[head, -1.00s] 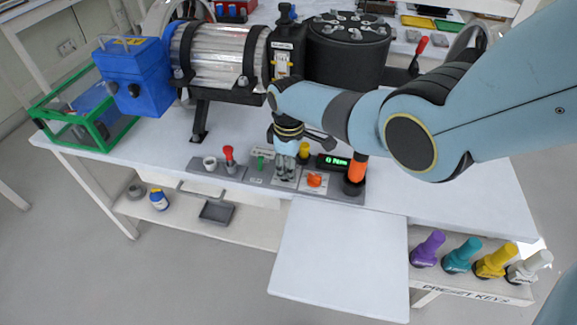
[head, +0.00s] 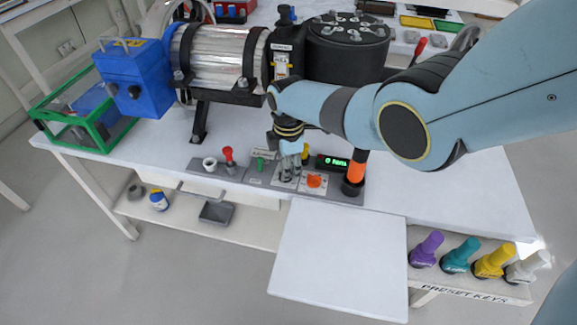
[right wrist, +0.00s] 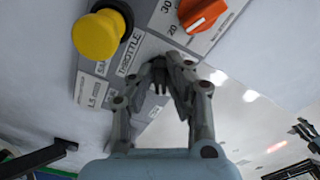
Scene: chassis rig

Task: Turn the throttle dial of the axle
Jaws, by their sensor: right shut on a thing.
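The axle (head: 222,58) is a silver ribbed cylinder with a black housing at its right, standing on the bench. Its control panel (head: 256,181) runs along the front edge. My right gripper (head: 288,170) points down at the panel, left of the orange dial (head: 314,181). In the right wrist view its fingertips (right wrist: 160,82) are shut on a small dark knob (right wrist: 159,75) beside the label THROTTLE (right wrist: 129,52); the fingers hide most of this throttle dial. The orange dial with a number scale also shows there (right wrist: 200,14), apart from the fingers.
A yellow mushroom button (right wrist: 98,36) stands near the fingers. A red-topped lever (head: 229,158), a lit green display (head: 333,163) and an orange-and-black post (head: 354,176) crowd the panel. Coloured preset keys (head: 460,255) stand at lower right. The white board (head: 340,255) is clear.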

